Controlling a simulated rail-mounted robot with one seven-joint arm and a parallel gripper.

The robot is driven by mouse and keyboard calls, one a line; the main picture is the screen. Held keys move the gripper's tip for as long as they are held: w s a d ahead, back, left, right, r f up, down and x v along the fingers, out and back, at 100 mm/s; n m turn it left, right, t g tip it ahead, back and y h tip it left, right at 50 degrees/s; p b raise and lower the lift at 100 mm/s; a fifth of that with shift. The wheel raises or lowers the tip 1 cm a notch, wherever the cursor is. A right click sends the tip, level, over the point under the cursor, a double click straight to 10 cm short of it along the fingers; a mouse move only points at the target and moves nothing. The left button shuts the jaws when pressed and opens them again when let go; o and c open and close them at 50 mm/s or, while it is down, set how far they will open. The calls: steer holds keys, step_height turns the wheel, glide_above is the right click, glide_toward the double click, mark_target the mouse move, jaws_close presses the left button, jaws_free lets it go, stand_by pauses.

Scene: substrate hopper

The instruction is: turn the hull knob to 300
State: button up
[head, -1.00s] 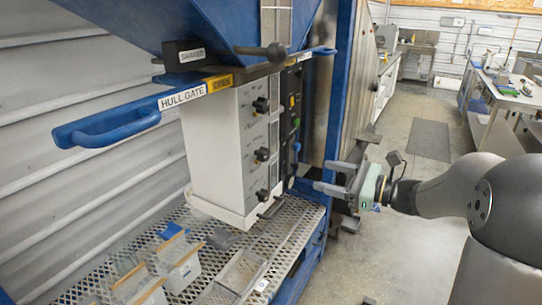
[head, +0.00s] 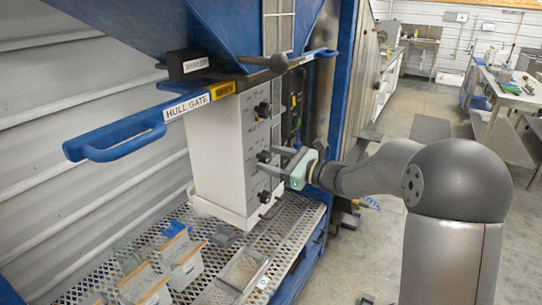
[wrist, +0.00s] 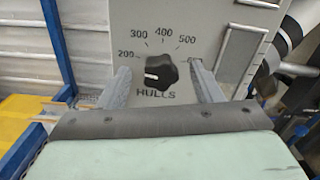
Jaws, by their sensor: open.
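The hull knob (wrist: 161,73) is a black lobed knob marked HULLS on a pale panel in the wrist view. A scale from 200 up past 500 arcs above it. Its white pointer mark faces left, close to the 200 end and below the 300 label. My gripper (wrist: 160,80) is open, with one finger to each side of the knob and gaps between. In the head view my gripper (head: 270,161) is at the front of the white control box (head: 217,150), around the middle of its column of knobs, and partly hides that knob.
Another black knob (head: 263,109) sits higher on the box and one (head: 264,196) lower. The blue HULL GATE handle (head: 115,140) juts out above left. Small bins (head: 181,255) stand on the mesh shelf (head: 285,238) below.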

steer(key=shift+w+a, duration=0.25)
steer(key=shift+a, duration=0.2)
steer(key=c, duration=1)
steer(key=m+p, duration=0.3)
steer(key=shift+r+m, duration=0.15)
steer(key=shift+m, duration=0.15)
steer(key=m+p, duration=0.2)
steer(key=shift+w+d+m+p, duration=0.1)
steer(key=shift+m+p, duration=0.85)
steer(key=shift+m, duration=0.05)
steer(key=shift+f, duration=0.2)
